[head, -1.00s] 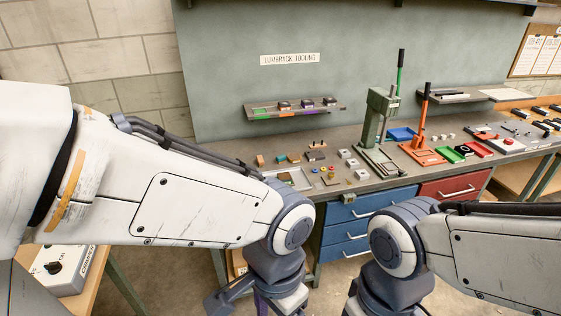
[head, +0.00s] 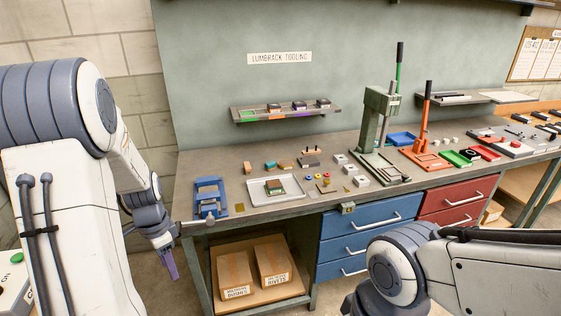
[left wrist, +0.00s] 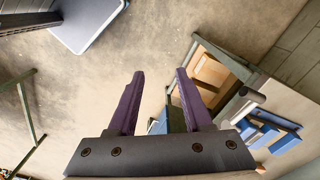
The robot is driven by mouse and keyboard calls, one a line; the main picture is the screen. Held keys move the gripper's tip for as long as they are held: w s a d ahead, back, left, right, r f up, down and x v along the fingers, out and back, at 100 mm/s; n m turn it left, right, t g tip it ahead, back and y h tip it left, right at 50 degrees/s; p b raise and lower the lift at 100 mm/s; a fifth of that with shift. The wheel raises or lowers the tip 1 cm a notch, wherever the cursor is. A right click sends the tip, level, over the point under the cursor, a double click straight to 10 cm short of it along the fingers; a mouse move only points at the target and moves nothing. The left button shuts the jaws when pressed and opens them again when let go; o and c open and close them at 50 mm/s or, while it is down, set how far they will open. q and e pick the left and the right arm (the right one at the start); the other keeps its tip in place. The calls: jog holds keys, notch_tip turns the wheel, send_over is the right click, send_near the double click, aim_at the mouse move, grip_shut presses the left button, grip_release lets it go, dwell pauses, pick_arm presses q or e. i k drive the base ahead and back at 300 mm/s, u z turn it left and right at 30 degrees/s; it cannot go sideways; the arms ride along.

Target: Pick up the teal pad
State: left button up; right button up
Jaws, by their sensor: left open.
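A small teal piece (head: 270,164), which looks like the teal pad, lies on the workbench behind the pale tray (head: 256,200). Another small piece with green and brown on it (head: 275,187) lies in that tray; I cannot tell exactly what it is. My left gripper (head: 170,264) hangs low in front of the bench's left end, apart from the teal piece. In the left wrist view its purple fingers (left wrist: 160,76) are spread with nothing between them. My right arm shows at lower right, but its gripper is out of view.
A blue fixture (head: 211,198) stands at the bench's left end, left of the tray. Small blocks and rings lie around the tray. A green press (head: 378,125) and an orange press (head: 425,130) stand to the right. A shelf (head: 285,114) hangs behind. Boxes (head: 235,271) sit below the bench.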

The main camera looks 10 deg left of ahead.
aim_at(269, 166)
jog(key=z, duration=0.1)
jog(key=i, duration=2.2)
